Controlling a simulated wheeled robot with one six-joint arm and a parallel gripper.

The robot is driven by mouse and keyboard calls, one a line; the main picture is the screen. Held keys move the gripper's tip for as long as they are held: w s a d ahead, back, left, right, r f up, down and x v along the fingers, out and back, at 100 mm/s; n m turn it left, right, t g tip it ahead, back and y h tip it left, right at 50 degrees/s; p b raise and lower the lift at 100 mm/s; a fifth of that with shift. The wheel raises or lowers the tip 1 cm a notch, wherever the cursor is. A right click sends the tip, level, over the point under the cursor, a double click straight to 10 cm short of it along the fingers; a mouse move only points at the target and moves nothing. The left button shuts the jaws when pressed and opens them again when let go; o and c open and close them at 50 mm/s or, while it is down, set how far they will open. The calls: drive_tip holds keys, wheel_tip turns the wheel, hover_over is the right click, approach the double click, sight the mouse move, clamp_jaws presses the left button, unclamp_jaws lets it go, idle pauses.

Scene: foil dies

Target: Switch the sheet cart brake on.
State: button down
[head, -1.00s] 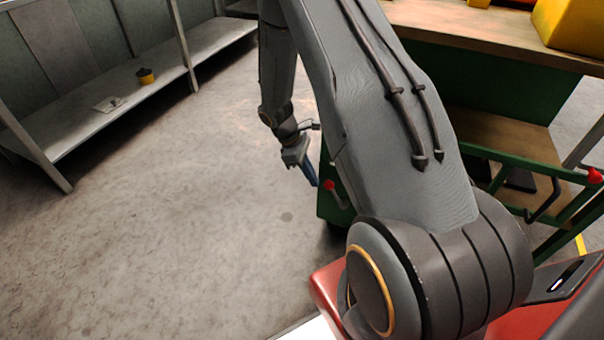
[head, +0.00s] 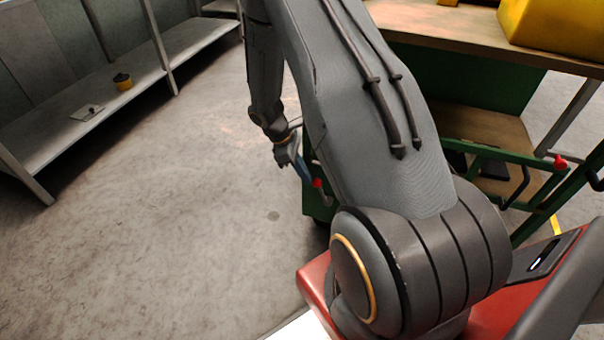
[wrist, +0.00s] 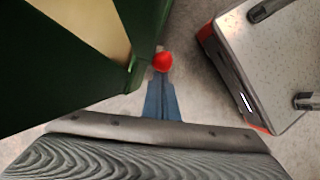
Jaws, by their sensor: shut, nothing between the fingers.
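The sheet cart is green with wooden shelves; its top deck (head: 455,38) shows at upper right in the head view. A brake lever with a red knob (head: 317,183) is at the cart's near left corner, low down. My gripper (head: 306,180) is shut and empty, its blue fingers pointing down just left of the knob. In the wrist view, the red knob (wrist: 162,62) is right at the tips of my gripper (wrist: 160,78), beside the green cart frame (wrist: 60,70). I cannot tell whether they touch. My arm hides part of the cart.
A second red knob (head: 560,162) is on the cart's right side rail. Yellow boxes (head: 550,35) lie on the cart deck. The concrete floor (head: 170,230) between is clear.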

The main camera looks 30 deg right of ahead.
idle(0.3)
drive_tip(key=w+a+f+p+v, duration=0.1)
drive_tip(key=p+v, duration=0.1)
drive_tip(key=v, duration=0.9)
drive_tip(key=shift+a+r, duration=0.2)
drive_tip(key=shift+a, duration=0.25)
drive_tip(key=shift+w, duration=0.1)
